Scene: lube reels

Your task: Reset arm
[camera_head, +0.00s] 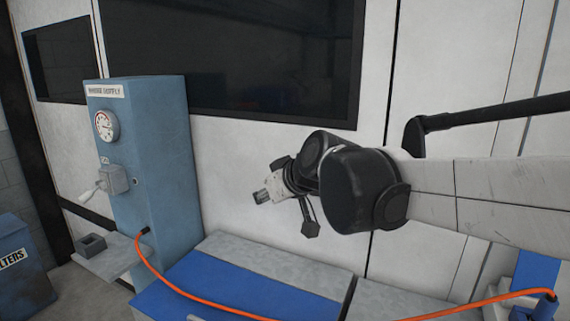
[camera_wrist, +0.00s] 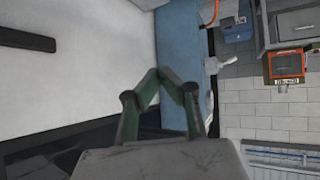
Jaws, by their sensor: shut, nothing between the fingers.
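My gripper (camera_head: 262,196) is in the middle of the head view, at the end of my dark-jointed arm. It hangs in free air in front of the white wall panel and points left. In the wrist view my gripper's two green fingers (camera_wrist: 160,78) come together at their tips, shut, with nothing visible between them. My gripper is to the right of the blue supply cabinet (camera_head: 160,170) and apart from it. The cabinet also shows in the wrist view (camera_wrist: 180,40).
The cabinet carries a round gauge (camera_head: 105,126), a grey valve with a handle (camera_head: 112,181) and a small shelf (camera_head: 113,258). An orange hose (camera_head: 180,287) runs from it across a blue and grey bench (camera_head: 265,268). A blue bin (camera_head: 22,268) stands at far left.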

